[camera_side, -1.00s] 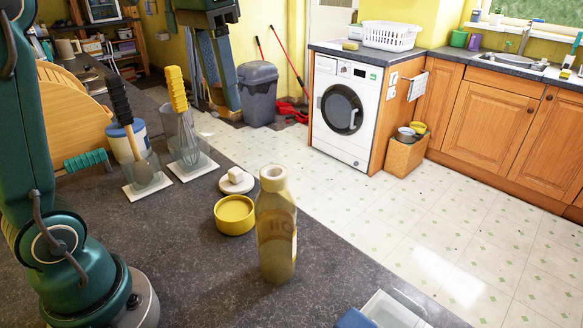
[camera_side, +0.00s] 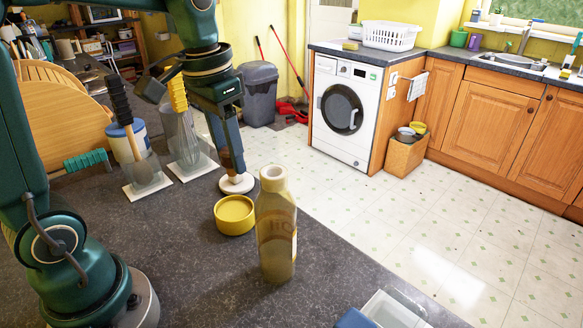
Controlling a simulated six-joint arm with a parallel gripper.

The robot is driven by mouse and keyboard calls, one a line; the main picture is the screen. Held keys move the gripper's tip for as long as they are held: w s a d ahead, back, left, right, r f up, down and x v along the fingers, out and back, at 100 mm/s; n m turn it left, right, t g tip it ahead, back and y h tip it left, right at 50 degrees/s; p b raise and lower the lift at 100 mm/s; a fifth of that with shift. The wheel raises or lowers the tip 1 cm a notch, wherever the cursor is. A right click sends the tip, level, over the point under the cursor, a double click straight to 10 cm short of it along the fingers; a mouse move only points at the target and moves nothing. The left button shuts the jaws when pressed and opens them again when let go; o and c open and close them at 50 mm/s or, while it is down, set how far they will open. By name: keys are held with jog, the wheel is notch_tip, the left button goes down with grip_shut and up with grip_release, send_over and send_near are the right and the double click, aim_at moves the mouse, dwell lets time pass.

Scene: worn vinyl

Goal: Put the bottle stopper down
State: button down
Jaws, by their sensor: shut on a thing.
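The open-necked bottle (camera_side: 276,230) stands upright on the dark counter, tan and see-through. The small white stopper (camera_side: 234,178) is at the white round dish (camera_side: 236,189) behind it, mostly hidden by the fingers. My gripper (camera_side: 236,174) reaches down from above and is shut on the stopper, at or just above the dish. I cannot tell whether the stopper touches the dish. A round yellow container (camera_side: 234,217) stands between dish and bottle.
Utensils stand in clear holders (camera_side: 184,155) left of the dish, with round wooden boards (camera_side: 55,120) further left. A clear box (camera_side: 392,312) and a blue thing (camera_side: 356,320) are at the front edge. The counter's front middle is bare.

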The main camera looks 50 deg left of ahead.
jog(key=shift+w+n, duration=0.15)
jog(key=shift+n, duration=0.65)
jog(key=n, duration=0.3)
jog(key=shift+a+f+y, duration=0.1)
jog(key=shift+f+y, duration=0.1)
jog(key=shift+y, duration=0.1)
jog(key=n, duration=0.3)
jog(key=shift+s+a+f+n, duration=0.3)
jog(key=shift+a+f+n, duration=0.05)
jog(key=shift+n, duration=0.05)
jog(key=a+n, duration=0.1)
jog(key=n, duration=0.3)
jog(key=n+g, duration=0.3)
jog(key=n, duration=2)
send_over(163, 237)
notch_tip(163, 237, down, 7)
jog(key=shift+w+f, duration=0.15)
jog(key=shift+f, duration=1.75)
jog(key=shift+w+f, duration=0.1)
jog(key=shift+f, duration=1.75)
jog(key=shift+f, duration=0.2)
